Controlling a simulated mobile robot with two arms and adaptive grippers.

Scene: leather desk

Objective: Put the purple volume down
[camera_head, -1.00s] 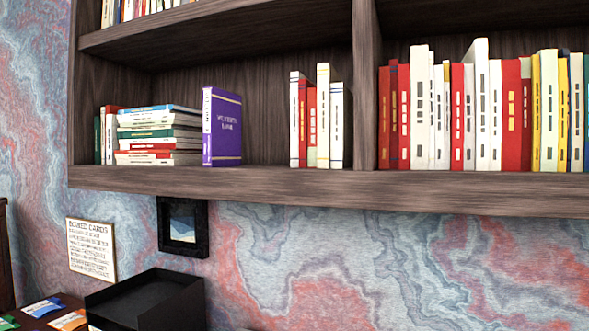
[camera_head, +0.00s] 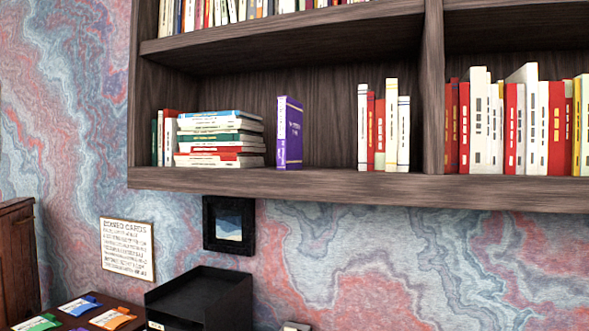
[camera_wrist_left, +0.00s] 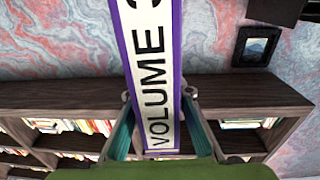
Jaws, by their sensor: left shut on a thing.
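In the left wrist view my left gripper (camera_wrist_left: 158,95) is shut on a purple volume (camera_wrist_left: 127,35). Its white spine label faces the camera and reads "VOLUME" and part of a number, cut off at the top edge. A finger sits on each side of the spine. In the head view a purple book (camera_head: 290,132) stands upright on the shelf (camera_head: 330,185), to the right of a stack of lying books (camera_head: 220,140). No gripper shows near it. Neither gripper is in the head view. My right gripper is in no view.
Bare shelf lies between the standing purple book and a group of red and white books (camera_head: 379,130). A divider (camera_head: 432,90) stands right of them. Below are a black tray (camera_head: 200,297), a small frame (camera_head: 228,225) and a notice (camera_head: 127,249).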

